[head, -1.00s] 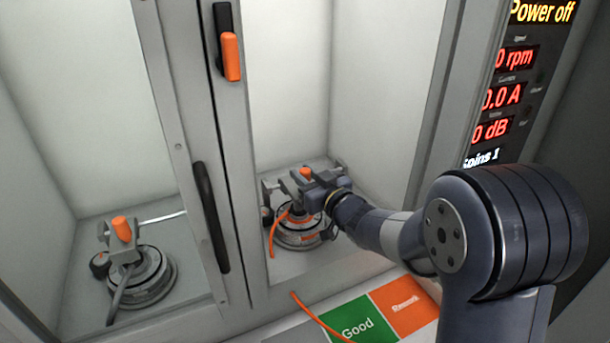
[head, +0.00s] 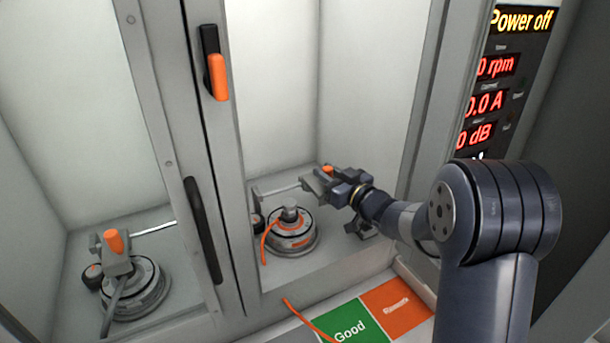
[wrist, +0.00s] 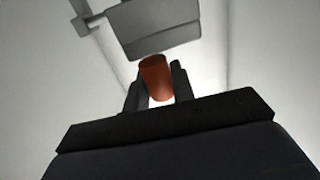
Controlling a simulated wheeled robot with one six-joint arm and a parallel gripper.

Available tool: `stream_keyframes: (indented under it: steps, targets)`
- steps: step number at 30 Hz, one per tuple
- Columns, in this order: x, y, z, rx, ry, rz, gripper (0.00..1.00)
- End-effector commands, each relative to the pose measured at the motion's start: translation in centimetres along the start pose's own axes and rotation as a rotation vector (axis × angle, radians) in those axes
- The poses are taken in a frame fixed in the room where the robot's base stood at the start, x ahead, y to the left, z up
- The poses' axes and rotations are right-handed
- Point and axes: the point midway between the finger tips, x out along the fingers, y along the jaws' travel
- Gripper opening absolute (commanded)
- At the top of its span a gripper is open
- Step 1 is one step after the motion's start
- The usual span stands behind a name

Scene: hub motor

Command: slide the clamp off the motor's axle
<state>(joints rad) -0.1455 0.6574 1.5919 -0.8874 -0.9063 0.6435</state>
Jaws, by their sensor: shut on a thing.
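The motor (head: 292,238) sits in the right-hand bay, a grey disc with an orange ring and an orange cable. Its short axle (head: 290,212) stands bare on top. My gripper (head: 335,180) is to the right of the axle and above it, shut on the clamp (head: 318,186) by its orange knob (head: 328,169). The clamp is apart from the axle. In the wrist view the orange knob (wrist: 154,78) is between the two dark fingers, with the grey clamp body (wrist: 153,28) beyond it.
A second motor (head: 138,290) with a clamp and orange knob (head: 114,240) stands in the left bay behind glass. A door frame with a black handle (head: 203,230) divides the bays. Green Good (head: 348,325) and orange Rework (head: 398,303) areas lie in front. The display reads Power off.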

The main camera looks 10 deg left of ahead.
Motion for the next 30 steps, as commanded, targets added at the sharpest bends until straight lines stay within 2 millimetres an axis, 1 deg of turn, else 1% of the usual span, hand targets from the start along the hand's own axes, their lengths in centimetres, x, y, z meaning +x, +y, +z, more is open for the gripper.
stream_keyframes:
  steps: [1,3,6,15,16,23,30]
  targets:
    - [-0.2,1.2,-0.2,-0.001,0.000,0.004,0.00]
    - [-0.3,2.2,-0.2,0.000,0.000,0.003,0.00]
    - [-0.5,2.9,-0.1,-0.002,0.000,0.001,0.00]
    - [-0.5,3.1,-0.1,-0.002,0.001,0.004,0.00]
    - [-0.5,3.1,-0.1,-0.002,0.001,0.004,0.25]
    - [-0.5,3.0,-0.1,-0.001,0.001,0.002,0.44]
    - [-0.6,3.0,0.0,0.000,0.000,0.001,0.44]
